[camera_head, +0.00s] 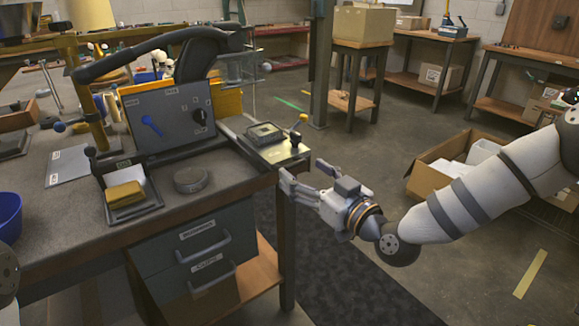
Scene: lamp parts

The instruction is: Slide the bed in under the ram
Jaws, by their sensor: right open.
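The bed (284,154) appears to be the metal slide with a brassy top. It sticks out at the right of the bench machine, with a small square grey fixture (264,133) on it. A yellow-knobbed lever (302,119) and a dark knob stand at its outer end. The machine's grey panel (168,118) carries a blue lever and a black knob. I cannot make out the ram clearly. My right gripper (301,174) is open and empty, just right of and below the bed's outer end, apparently apart from it. My left gripper is not in view.
The workbench (60,225) holds a tray with a yellow sponge (125,193), a round grey puck (191,179) and a blue bowl (8,215). Drawers sit below. An open cardboard box (425,180) is behind my right arm.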

